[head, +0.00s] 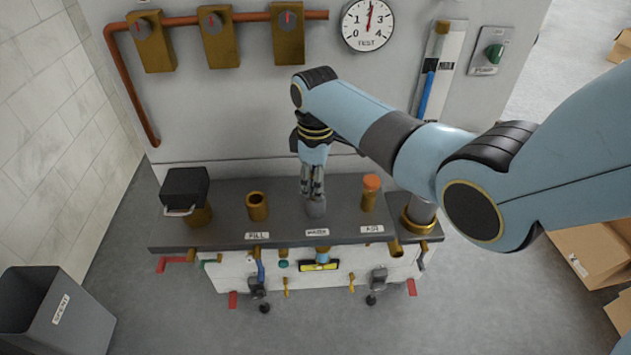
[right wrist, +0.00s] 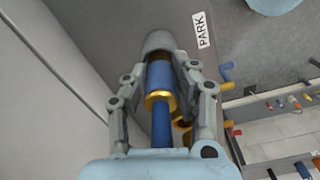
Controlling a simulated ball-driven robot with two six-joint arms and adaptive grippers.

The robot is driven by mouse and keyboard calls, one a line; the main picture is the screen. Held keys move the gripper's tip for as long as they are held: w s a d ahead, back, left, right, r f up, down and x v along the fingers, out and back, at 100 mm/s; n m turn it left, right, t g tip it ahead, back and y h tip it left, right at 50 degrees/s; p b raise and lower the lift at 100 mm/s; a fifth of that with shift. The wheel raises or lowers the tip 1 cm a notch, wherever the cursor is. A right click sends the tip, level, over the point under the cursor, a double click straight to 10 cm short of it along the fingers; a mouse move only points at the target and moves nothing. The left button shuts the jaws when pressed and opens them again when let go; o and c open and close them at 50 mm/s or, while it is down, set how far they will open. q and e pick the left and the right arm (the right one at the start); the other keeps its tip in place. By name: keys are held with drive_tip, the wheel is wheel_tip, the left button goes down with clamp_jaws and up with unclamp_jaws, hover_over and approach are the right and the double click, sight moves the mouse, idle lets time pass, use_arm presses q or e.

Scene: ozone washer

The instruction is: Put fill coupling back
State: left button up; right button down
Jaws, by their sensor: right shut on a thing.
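My right gripper (head: 312,190) points down at the middle place of the dark bench top, between the FILL and AIR places. In the right wrist view its fingers (right wrist: 165,85) are shut around a blue coupling (right wrist: 160,75) with a gold ring. A grey rounded end (right wrist: 158,40) lies beyond the coupling beside the PARK label (right wrist: 203,30); I cannot tell whether they are joined. The grey end also shows below the fingers in the head view (head: 316,208). The open brass FILL socket (head: 256,206) stands upright and empty to the left. My left gripper is out of view.
A brass post with an orange cap (head: 371,184) stands at AIR, right of the gripper. A black box-shaped piece (head: 184,188) sits on brass at the left end. A dial (head: 367,25) and brass valves (head: 219,38) are on the wall behind. A grey bin (head: 62,315) stands front left.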

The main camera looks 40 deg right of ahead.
drive_tip(key=c, duration=1.1)
unclamp_jaws()
drive_tip(key=shift+o, duration=0.2)
drive_tip(key=shift+r, duration=0.45)
wheel_tip(320, 180, up, 11)
drive_tip(key=shift+r+p, duration=0.15)
drive_tip(key=shift+p, duration=0.2)
